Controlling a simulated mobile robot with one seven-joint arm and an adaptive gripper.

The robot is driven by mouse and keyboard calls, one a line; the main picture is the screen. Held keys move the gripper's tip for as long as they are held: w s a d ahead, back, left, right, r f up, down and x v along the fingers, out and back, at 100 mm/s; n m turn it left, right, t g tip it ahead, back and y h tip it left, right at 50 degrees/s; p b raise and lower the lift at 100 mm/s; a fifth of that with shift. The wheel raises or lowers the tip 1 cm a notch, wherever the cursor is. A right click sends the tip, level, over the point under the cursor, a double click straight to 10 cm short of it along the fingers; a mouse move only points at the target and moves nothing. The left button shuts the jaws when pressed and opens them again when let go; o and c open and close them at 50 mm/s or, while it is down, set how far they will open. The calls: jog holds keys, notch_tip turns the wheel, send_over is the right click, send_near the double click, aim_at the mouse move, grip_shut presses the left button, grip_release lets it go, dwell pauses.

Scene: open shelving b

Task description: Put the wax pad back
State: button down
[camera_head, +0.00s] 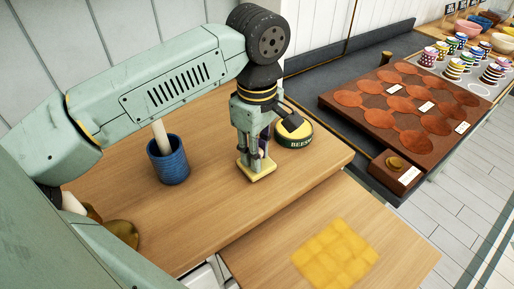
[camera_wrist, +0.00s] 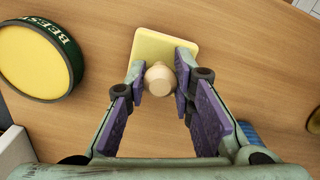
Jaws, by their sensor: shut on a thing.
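The wax pad (camera_head: 259,174) is a pale yellow square with a round wooden knob. In the wrist view the pad (camera_wrist: 158,45) lies beyond my fingertips, and its knob (camera_wrist: 160,78) is between them. My gripper (camera_head: 254,154) points down and is shut on the knob; it also shows in the wrist view (camera_wrist: 161,82). The pad is at or just above the wooden counter; I cannot tell whether it touches. A round dark green tin (camera_head: 294,134) with yellow wax and lettering starting "BEES" stands just behind and right of the pad; it also shows in the wrist view (camera_wrist: 38,60).
A blue ribbed cup (camera_head: 168,164) holding a pale stick stands left on the counter (camera_head: 215,222). A lower wooden board (camera_head: 405,255) in front bears a glossy yellow patch (camera_head: 335,254). A brown tray with round recesses (camera_head: 380,108) and striped cups lie at right.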

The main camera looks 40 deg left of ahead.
jog(key=shift+f, duration=0.2)
jog(key=c, duration=1.4)
grip_release()
jog(key=shift+o, duration=0.2)
jog(key=shift+r, duration=0.1)
jog(key=shift+r, duration=0.25)
notch_tip(320, 180, up, 12)
jog(key=b, duration=0.1)
jog(key=shift+f, duration=0.1)
